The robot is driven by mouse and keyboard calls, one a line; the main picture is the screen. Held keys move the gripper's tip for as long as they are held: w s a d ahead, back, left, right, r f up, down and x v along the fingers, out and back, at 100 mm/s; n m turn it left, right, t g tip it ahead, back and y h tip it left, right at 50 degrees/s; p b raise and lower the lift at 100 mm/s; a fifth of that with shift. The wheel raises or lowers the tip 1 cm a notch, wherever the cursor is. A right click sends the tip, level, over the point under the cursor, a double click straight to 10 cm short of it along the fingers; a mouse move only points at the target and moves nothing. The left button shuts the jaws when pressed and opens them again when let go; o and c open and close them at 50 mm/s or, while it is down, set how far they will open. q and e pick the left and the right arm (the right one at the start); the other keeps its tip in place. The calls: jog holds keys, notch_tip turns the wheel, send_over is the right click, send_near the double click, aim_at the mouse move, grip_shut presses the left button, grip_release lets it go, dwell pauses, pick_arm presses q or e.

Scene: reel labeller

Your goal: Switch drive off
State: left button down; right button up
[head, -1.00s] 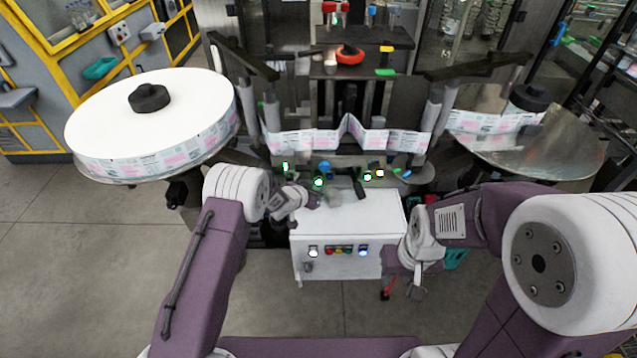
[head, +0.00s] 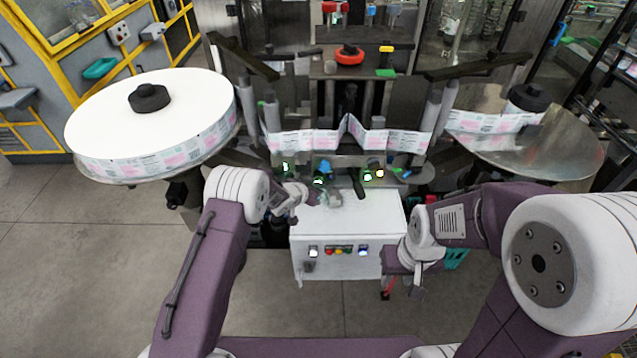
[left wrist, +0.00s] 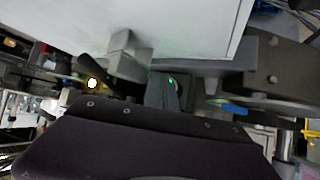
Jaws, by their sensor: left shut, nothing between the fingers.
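Several small controls with lit lamps sit on the machine's front below the label web. They include a green lamp (head: 285,168), a blue knob (head: 324,167), another green lamp (head: 368,176) and a black handle (head: 358,184). I cannot read which one is the drive switch. My left gripper (head: 332,197) is shut and empty, just below the blue knob and left of the black handle. In the left wrist view a green light (left wrist: 172,82) shows close to the gripper, and a bright lamp (left wrist: 92,83) is further left. My right gripper hangs right of the white cabinet; its jaws are unclear.
The white cabinet (head: 340,220) with a row of lit buttons (head: 345,251) stands below the left gripper. A large label reel (head: 110,110) is at left, and a metal turntable (head: 570,150) at right. A red emergency button (head: 350,55) is above.

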pick_arm(q)
jog(key=shift+w, duration=0.2)
jog(key=shift+s, duration=0.1)
dwell(0.4)
jog(key=shift+s, duration=0.75)
jog(key=shift+s, duration=0.15)
jog(key=shift+s+b, duration=0.35)
jog(key=shift+s, duration=2.05)
